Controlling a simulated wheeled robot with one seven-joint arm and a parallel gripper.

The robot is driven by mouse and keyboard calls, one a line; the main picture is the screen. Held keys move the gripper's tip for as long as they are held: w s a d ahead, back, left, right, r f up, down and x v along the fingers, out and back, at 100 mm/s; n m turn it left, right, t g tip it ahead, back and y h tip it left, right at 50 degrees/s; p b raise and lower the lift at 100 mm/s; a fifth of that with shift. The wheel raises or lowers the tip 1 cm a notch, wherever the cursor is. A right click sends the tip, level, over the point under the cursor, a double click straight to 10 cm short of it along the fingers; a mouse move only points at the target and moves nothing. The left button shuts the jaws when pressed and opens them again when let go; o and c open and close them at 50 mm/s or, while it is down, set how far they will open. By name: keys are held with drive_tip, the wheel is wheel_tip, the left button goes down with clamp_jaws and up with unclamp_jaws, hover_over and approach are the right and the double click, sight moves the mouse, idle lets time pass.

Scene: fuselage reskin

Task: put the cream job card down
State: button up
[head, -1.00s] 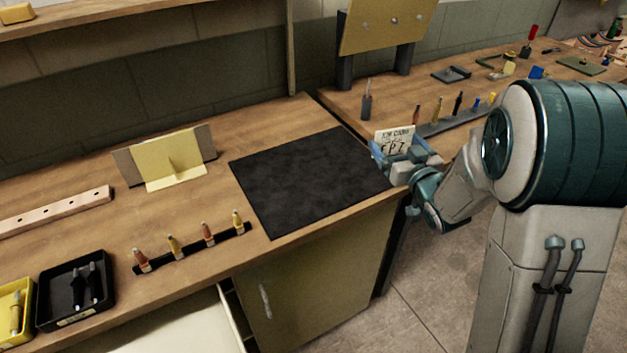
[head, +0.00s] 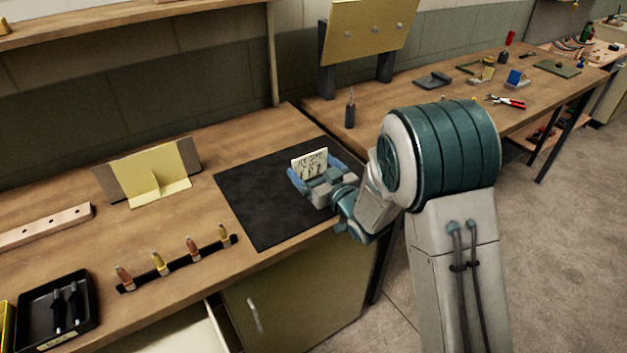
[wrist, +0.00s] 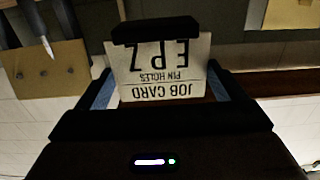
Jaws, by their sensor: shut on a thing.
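The cream job card (head: 309,163) stands upright in the jaws of my gripper (head: 318,178), above the right part of the black mat (head: 257,213) in the head view. In the wrist view the card (wrist: 165,70) appears upside down, with "JOB CARD", "PIN HOLES" and "EPZ" printed on it. My gripper (wrist: 162,92) is shut on the card, and a dark finger covers part of its upper edge. I cannot tell how high the card is above the mat.
A yellow angled stand (head: 150,178) is on the bench left of the mat. A black strip with several small tools (head: 178,262) lies at the front, and a black tray (head: 55,307) sits at front left. The mat's left part is bare.

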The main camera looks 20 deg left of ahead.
sight(310, 177)
drive_tip(key=shift+a+f+p, duration=0.1)
drive_tip(key=shift+f+p, duration=0.2)
drive_tip(key=shift+f, duration=1.8)
drive_tip(key=shift+f+b, duration=0.2)
drive_tip(key=shift+b, duration=0.2)
drive_tip(key=o, duration=0.7)
drive_tip(key=shift+r, duration=0.1)
drive_tip(key=shift+r+p, duration=0.25)
drive_tip(key=shift+p, duration=0.3)
drive_tip(key=b+v, duration=0.2)
drive_tip(key=v, duration=1)
drive_tip(key=shift+b, duration=0.35)
